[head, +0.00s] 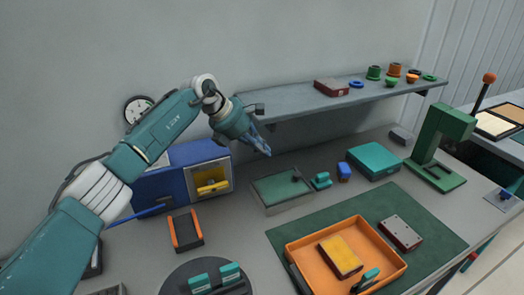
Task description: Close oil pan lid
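A grey rectangular pan (285,206) with a green top face stands on the workbench near the middle; I take it for the oil pan. A small dark knob (296,180) shows at the right side of its top. I cannot tell whether the green face is a lid or the pan's inside. My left gripper (264,148) hangs in the air above and behind the pan, apart from it, pointing down and right. Its bluish fingers look close together, too small to judge, and nothing is seen in them. My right gripper is not in view.
A blue cabinet (150,192) stands left of the pan, a shelf (300,101) behind. An orange tray (290,250) with a yellow block (340,256) lies in front on a green mat (430,235). A teal box (374,160) and green stand (437,145) are to the right.

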